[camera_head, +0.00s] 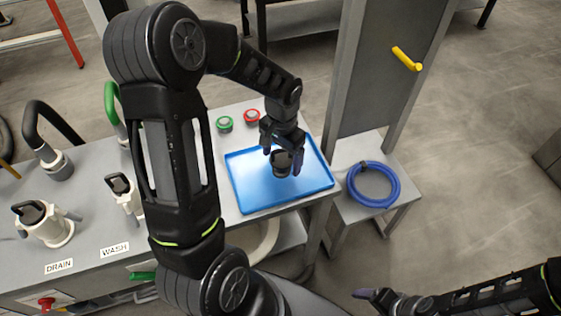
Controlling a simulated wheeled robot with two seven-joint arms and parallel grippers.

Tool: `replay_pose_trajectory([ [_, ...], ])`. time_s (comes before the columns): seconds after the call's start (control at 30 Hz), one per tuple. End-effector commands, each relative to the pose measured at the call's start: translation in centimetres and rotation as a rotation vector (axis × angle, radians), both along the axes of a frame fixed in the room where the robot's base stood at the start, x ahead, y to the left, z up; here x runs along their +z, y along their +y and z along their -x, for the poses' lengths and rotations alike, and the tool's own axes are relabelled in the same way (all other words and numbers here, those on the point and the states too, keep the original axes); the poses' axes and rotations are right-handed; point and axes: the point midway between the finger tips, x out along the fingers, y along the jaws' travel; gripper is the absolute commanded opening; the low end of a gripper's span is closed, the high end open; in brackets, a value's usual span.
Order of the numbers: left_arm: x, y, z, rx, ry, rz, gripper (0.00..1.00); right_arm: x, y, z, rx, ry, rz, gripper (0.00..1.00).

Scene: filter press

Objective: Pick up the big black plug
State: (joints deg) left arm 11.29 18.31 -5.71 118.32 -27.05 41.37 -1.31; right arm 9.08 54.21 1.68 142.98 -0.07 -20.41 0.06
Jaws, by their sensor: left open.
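The big black plug (281,166) is a dark round piece in the blue tray (250,198) on the grey bench. My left gripper (283,158) is over the plug, pointing down, with its fingers apart on either side of it. Whether the fingers touch the plug cannot be told from this view. My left arm runs across the middle of the picture and hides part of the bench. My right gripper (372,296) shows at the bottom edge, low and away from the tray; its jaws are not clear.
Green (225,123) and red (252,116) buttons stand behind the tray. A coiled blue hose (373,184) lies on a side stand by a grey post (375,75) with a yellow handle (407,59). Fittings and hoses stand at left, near DRAIN (59,266) and WASH (115,249) labels.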

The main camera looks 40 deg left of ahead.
Motion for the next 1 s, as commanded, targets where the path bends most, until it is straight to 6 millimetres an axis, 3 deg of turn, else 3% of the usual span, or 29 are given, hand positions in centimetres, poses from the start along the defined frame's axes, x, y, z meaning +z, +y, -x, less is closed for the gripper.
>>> replay_pose_trajectory([
  [0.13,-1.05,-0.02,0.01,0.0,0.0,0.001,0.84,0.04,-0.01,0.0,0.0,0.0,0.0,0.77],
  [0.7,-1.01,0.02,0.0,0.0,-0.002,0.0,0.84,0.02,-0.01,0.01,0.0,0.0,0.0,0.77],
  [1.0,-1.01,0.02,0.0,0.0,-0.002,0.0,0.6,0.02,-0.01,0.01,0.0,0.0,0.0,0.77],
])
